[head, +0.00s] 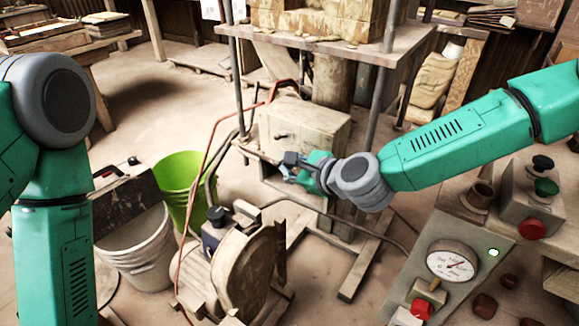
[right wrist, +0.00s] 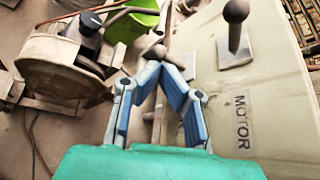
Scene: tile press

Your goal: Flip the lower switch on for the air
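The pale switch box (head: 305,125) stands under the table in the head view. Its upper lever (head: 281,136) shows there; in the right wrist view it has a dark ball knob (right wrist: 236,12), with a MOTOR label on the panel (right wrist: 275,90). The lower lever's brown knob (right wrist: 155,52) is right at my right gripper's fingertips, its base partly hidden by the fingers. My right gripper (head: 290,165) is at the lower front of the box. In the wrist view its blue-padded fingers (right wrist: 162,68) come together at the tips. Whether they touch the lever is unclear. My left gripper is out of view.
A green bucket (head: 180,172), a white bucket (head: 140,240) and a motor-like machine (head: 240,265) stand left of the box. Red and dark hoses run nearby. A control panel with a gauge (head: 452,262) is at lower right. The table top (head: 400,45) lies above the box.

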